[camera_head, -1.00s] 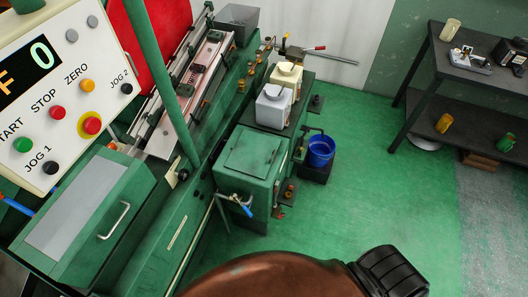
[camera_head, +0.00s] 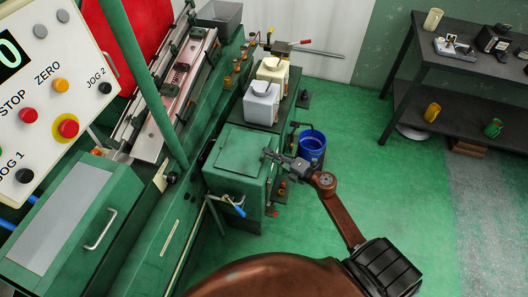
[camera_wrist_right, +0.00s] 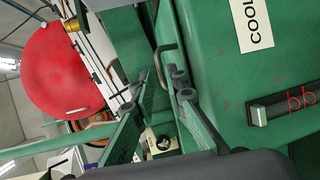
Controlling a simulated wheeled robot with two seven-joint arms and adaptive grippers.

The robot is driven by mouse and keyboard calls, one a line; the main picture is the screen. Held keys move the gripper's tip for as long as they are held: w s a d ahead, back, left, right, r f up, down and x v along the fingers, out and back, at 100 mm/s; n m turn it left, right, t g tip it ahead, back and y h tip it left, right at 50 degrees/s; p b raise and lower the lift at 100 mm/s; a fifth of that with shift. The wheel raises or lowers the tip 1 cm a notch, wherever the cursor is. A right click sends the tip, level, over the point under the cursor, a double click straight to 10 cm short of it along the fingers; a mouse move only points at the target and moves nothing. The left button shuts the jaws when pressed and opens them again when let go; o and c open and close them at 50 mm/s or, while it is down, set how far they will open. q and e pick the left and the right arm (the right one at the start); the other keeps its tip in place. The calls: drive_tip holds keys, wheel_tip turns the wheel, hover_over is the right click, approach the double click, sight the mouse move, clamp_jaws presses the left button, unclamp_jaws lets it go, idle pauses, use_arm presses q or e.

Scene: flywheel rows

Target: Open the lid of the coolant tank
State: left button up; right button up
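The coolant tank (camera_head: 232,190) is a green box beside the machine in the head view. Its flat green lid (camera_head: 240,148) lies shut on top. In the wrist view the tank's green wall (camera_wrist_right: 225,75) fills the right side, with a white label partly reading "COOL" (camera_wrist_right: 252,22). A thin bent metal handle (camera_wrist_right: 163,52) stands at the tank's edge. My right gripper (camera_head: 267,155) is at the right edge of the lid. In the wrist view its fingertips (camera_wrist_right: 161,74) are apart, with the handle's end between them in the picture; contact cannot be told. My left gripper is out of view.
A white-grey jug (camera_head: 261,103) and a cream jug (camera_head: 272,72) stand behind the tank. A blue-handled valve (camera_head: 234,207) juts from the tank's front. Green floor (camera_head: 370,130) is clear to the right.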

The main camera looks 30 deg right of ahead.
drive_tip(key=shift+x, duration=2.25)
drive_tip(key=shift+d, duration=0.1)
clamp_jaws()
